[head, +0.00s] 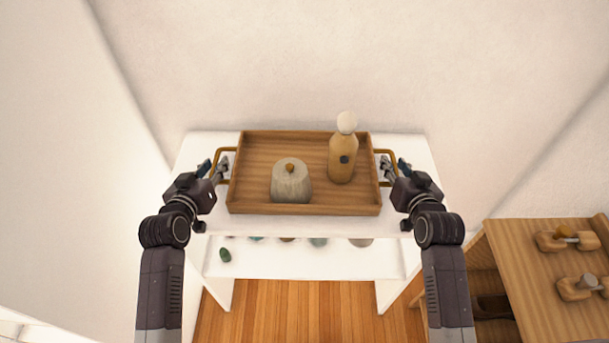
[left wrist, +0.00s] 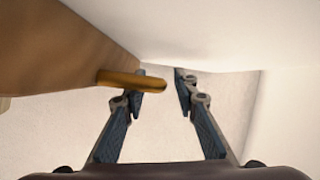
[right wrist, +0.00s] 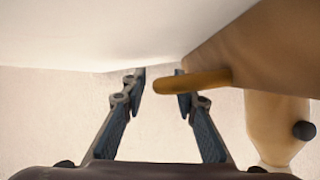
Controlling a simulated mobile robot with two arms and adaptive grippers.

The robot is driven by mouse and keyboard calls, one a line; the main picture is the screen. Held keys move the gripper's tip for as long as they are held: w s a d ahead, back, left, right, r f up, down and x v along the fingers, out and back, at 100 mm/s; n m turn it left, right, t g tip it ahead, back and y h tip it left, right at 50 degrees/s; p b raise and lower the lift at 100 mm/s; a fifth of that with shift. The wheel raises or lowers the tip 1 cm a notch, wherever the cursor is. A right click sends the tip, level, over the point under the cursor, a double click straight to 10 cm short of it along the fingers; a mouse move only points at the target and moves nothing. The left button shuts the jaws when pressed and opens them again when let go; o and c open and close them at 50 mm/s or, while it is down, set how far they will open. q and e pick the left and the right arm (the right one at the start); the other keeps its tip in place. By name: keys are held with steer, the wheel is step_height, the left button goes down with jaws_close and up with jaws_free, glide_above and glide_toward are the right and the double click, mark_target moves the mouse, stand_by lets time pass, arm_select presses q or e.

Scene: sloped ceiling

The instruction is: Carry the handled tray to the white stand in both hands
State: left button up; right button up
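The wooden handled tray (head: 262,207) lies flat on top of a white stand (head: 205,243). A grey lidded pot (head: 291,184) and a tan bottle with a white round top (head: 342,160) stand upright in it. My left gripper (head: 222,166) is at the tray's left brass handle; in the left wrist view the handle (left wrist: 130,79) reaches into the gap between its parted fingers (left wrist: 160,88). My right gripper (head: 387,165) is at the right handle; in the right wrist view that handle (right wrist: 195,83) reaches between its parted fingers (right wrist: 160,88). Both grippers are open.
The stand's lower shelf holds several small items, including a green one (head: 225,255). A wooden cabinet (head: 535,290) with wooden objects on top stands at the lower right. A white wall is close behind the stand. Wooden floor (head: 290,315) shows below.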

arm_select(q)
steer(key=shift+s+r, duration=0.1)
steer(key=shift+s, duration=0.3)
steer(key=v, duration=1.1)
steer(key=shift+a, duration=0.1)
steer(key=shift+r, duration=0.1)
arm_select(e)
steer(key=v, duration=1.2)
